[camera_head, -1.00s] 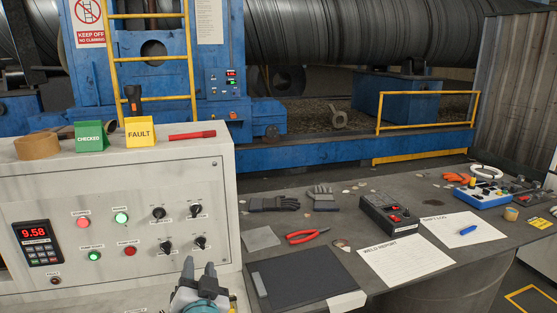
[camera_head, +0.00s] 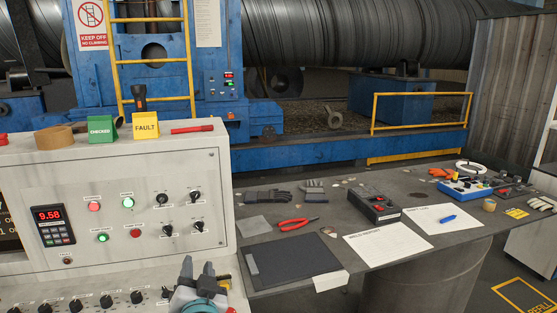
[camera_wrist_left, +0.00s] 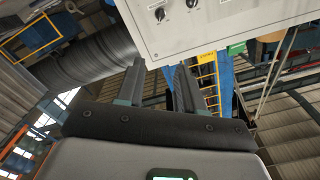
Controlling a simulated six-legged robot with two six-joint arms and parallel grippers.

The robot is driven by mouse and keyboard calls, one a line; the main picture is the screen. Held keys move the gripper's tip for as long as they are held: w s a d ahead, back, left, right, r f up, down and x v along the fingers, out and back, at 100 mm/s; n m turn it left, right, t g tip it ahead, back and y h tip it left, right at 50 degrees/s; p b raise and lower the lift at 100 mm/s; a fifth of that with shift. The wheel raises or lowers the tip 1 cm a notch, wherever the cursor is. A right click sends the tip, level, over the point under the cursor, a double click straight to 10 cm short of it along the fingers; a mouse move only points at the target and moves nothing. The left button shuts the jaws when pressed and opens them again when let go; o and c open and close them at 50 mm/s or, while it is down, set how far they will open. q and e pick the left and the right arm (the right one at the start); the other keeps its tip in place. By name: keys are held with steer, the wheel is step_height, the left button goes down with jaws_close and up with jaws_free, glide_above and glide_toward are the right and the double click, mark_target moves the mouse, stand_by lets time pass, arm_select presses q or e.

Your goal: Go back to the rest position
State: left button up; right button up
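My left gripper (camera_head: 198,268) shows at the bottom of the head view, in front of the lower part of the grey control panel (camera_head: 120,178). Its two dark fingers point up with a gap between them and hold nothing. The left wrist view also shows the open fingers (camera_wrist_left: 161,72), with the pale panel face beyond them and the picture turned over. My right gripper is in neither view.
The dark workbench (camera_head: 350,225) right of the panel carries a black clipboard (camera_head: 292,262), red pliers (camera_head: 298,223), gloves, a control box (camera_head: 374,205) and papers. A green block (camera_head: 102,128) and yellow block (camera_head: 145,125) stand on the panel top. Blue machinery is behind.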

arm_select(q)
steer(key=a+f+g, duration=0.2)
steer(key=a+f, duration=0.3)
steer(key=f, duration=0.5)
steer(key=s+f+m+g+h, duration=0.1)
steer(key=s+f+g, duration=0.15)
steer(key=f, duration=0.65)
steer(key=s+f+g+h, duration=0.1)
steer(key=s+f+g, duration=0.15)
steer(key=f, duration=0.65)
steer(key=s+d+f+n+g+h, duration=0.1)
steer(key=s+d+f+g+h, duration=0.2)
steer(key=s+f, duration=0.6)
steer(key=s+d+f+n+g+h, duration=0.2)
steer(key=s+d+g, duration=0.1)
steer(key=s, duration=0.4)
steer(key=s+d+f+n+g+h, duration=0.2)
steer(key=s+d+n+g, duration=0.1)
steer(key=s, duration=0.5)
steer(key=shift+s+d+f+g, duration=0.15)
steer(key=shift+s+d+g, duration=0.1)
steer(key=shift+g, duration=0.25)
